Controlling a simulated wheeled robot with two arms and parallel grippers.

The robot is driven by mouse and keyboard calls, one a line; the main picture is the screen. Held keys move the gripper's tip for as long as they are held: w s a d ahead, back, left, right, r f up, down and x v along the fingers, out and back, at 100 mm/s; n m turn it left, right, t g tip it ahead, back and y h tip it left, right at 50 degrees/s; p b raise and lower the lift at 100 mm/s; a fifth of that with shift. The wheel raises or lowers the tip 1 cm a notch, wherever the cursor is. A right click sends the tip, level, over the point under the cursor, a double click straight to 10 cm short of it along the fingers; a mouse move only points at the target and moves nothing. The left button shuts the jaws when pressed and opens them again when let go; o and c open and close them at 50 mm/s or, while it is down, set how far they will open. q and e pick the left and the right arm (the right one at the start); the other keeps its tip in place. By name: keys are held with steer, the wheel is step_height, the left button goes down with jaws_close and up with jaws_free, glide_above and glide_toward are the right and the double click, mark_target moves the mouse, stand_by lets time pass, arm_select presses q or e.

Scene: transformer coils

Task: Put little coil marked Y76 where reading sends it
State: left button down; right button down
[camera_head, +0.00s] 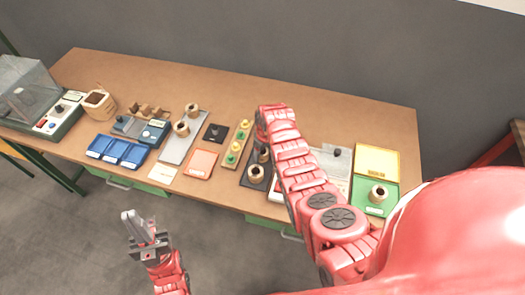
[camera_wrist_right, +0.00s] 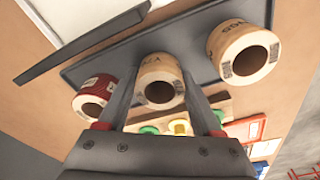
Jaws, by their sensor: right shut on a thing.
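In the right wrist view, a tan coil (camera_wrist_right: 158,68) with a printed label sits between the fingers of my right gripper (camera_wrist_right: 160,92), which is shut on it. A "Y" shows on its label, but the rest is hard to read. A dark tray (camera_wrist_right: 200,50) lies behind the coil; I cannot tell whether the coil still touches it. My right arm hides much of this spot in the head view, where the dark tray (camera_head: 246,181) shows beside it. My left gripper (camera_head: 131,216) is in front of the table, away from the coils; its finger gap is unclear.
A red-wrapped coil (camera_wrist_right: 96,92) and a larger tan coil (camera_wrist_right: 240,55) flank the held coil. The table also bears a blue instrument (camera_head: 153,132), blue bins (camera_head: 120,151), a grey tray (camera_head: 172,150), a board with coloured posts (camera_head: 230,158) and a green pad (camera_head: 365,198).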

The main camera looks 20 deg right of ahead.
steer(key=shift+f, duration=0.2)
steer(key=shift+c, duration=0.2)
jaws_free()
steer(key=shift+r, duration=0.25)
